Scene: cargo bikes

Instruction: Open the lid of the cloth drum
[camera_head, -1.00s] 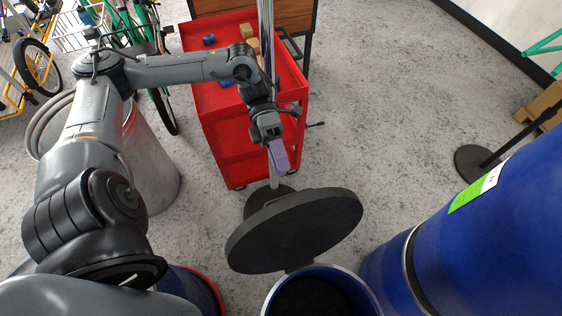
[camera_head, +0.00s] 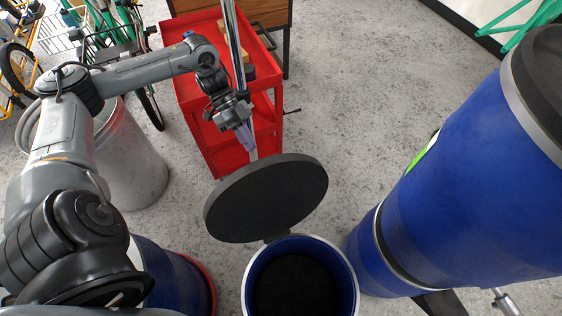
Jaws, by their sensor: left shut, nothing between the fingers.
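The cloth drum (camera_head: 350,274) is the blue drum with a pale rim at the bottom centre; its dark inside shows. Its round black lid (camera_head: 267,197) stands raised and tilted back on the drum's far side, joined near the rim by a small hinge. My left gripper (camera_head: 249,146) is shut and empty, pointing down just beyond the lid's far edge. I cannot tell whether its tip touches the lid. My right gripper is not in view.
A red cart (camera_head: 190,90) stands behind the lid, with a metal pole (camera_head: 233,40) in front of it. Large blue drums (camera_head: 480,180) stand close on the right. A grey metal bin (camera_head: 135,165) and another blue drum (camera_head: 165,275) are on the left. Floor at centre right is clear.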

